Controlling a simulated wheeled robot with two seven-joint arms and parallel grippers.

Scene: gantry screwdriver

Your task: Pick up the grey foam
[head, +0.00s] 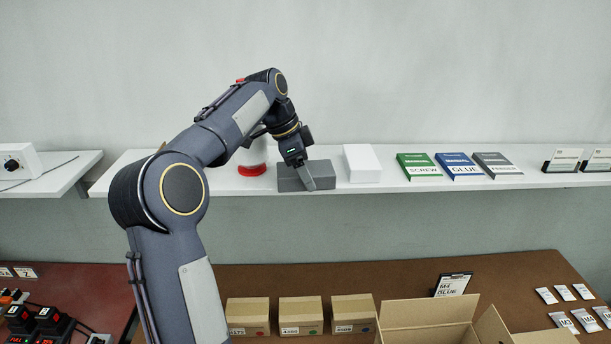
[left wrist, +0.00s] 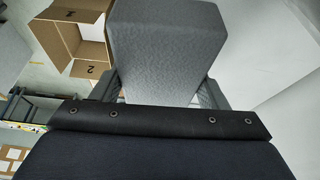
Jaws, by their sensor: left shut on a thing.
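The grey foam (head: 318,171) is a grey block on the white wall shelf, left of a white box. My left gripper (head: 308,178) reaches down to it from above, with a finger against its front face. In the left wrist view the foam (left wrist: 168,45) fills the space between the two fingers of my left gripper (left wrist: 160,88), which is shut on it. The foam appears at shelf level; I cannot tell whether it touches the shelf. My right gripper is not in view.
The white box (head: 362,163) stands close to the right of the foam. Green (head: 418,165), blue (head: 459,166) and grey (head: 497,165) flat boxes lie farther right. Below, a brown table (head: 400,283) holds cardboard boxes (head: 300,315).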

